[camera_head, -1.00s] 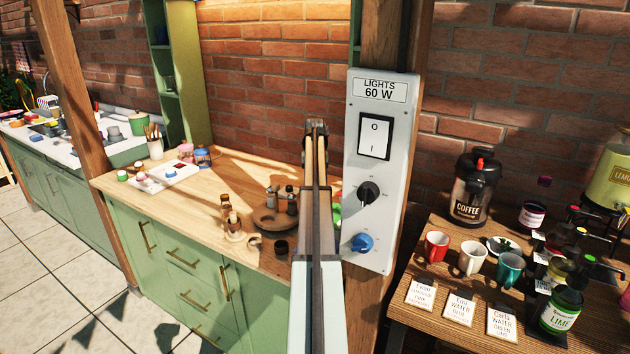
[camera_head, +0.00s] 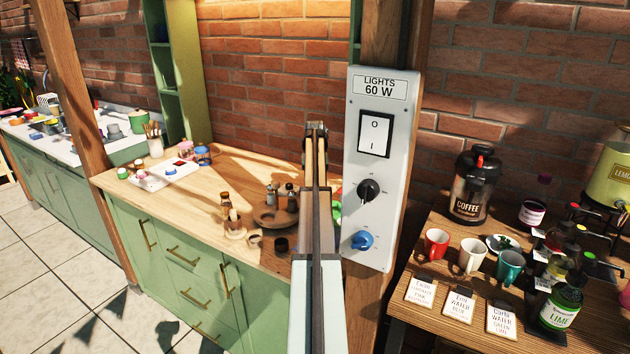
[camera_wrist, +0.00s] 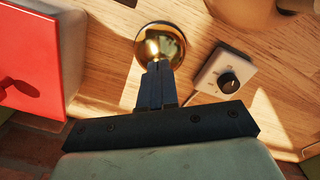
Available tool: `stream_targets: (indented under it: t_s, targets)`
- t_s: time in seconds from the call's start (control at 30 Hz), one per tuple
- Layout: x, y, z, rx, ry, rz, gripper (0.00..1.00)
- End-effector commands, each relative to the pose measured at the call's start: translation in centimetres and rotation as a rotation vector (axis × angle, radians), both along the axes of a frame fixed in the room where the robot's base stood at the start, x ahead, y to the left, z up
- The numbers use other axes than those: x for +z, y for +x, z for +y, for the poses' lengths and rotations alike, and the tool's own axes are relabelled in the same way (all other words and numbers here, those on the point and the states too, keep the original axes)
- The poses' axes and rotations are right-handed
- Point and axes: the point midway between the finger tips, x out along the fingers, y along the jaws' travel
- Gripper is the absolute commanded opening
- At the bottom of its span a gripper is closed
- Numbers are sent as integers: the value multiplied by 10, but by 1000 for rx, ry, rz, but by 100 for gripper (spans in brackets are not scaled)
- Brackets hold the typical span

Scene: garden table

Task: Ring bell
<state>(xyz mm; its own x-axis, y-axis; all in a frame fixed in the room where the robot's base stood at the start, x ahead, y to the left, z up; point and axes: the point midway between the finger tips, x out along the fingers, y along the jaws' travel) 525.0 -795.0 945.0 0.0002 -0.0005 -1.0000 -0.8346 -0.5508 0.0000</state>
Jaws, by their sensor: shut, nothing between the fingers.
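A shiny brass bell (camera_wrist: 160,42) with a round dome shows in the wrist view, on a wooden surface. My gripper (camera_wrist: 157,68) is shut and empty. Its fingertips overlap the near side of the bell in the wrist view; I cannot tell whether they touch it. In the head view my gripper (camera_head: 316,130) is at the far end of my arm, in front of the brick wall. I cannot make out the bell in the head view.
In the wrist view, a red-faced box (camera_wrist: 35,45) stands left of my gripper and a small box with a black knob (camera_wrist: 225,75) lies to the right. In the head view, a lights panel (camera_head: 382,170) on a wooden post is just right of my arm.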

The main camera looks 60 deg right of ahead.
Motion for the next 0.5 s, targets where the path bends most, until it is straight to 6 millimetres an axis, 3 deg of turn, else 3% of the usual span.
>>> stream_targets:
  t_s: [0.5]
  targets:
    - [1,0,0,0,0,0,0]
